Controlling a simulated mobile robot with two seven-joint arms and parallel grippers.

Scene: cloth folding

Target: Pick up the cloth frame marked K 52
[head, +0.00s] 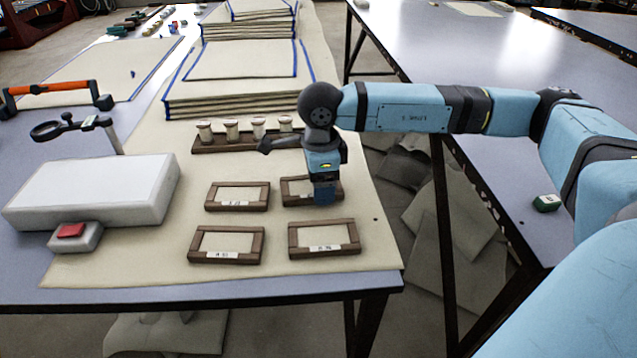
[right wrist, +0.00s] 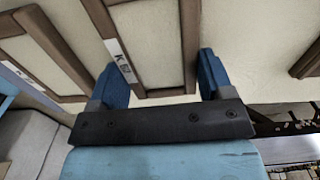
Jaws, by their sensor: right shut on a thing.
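The cloth frame marked K 52 (head: 295,189) is a brown wooden rectangle around pale cloth, at the back right of a group of small frames in the head view. My right gripper (head: 325,197) points down over it and hides its right part. In the right wrist view, the frame (right wrist: 152,42) with its white K 52 label lies between the two blue fingers of the gripper (right wrist: 158,70). The gripper is shut on the frame's near edge. I cannot tell whether the frame is clear of the table. My left gripper is not in view.
Similar frames lie beside it (head: 238,196) and in front, at left (head: 226,244) and right (head: 323,238). A wooden rack with spools (head: 245,137) stands behind. A white box (head: 95,190) and red-button unit (head: 75,237) sit left. Stacked cloth (head: 240,85) lies farther back.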

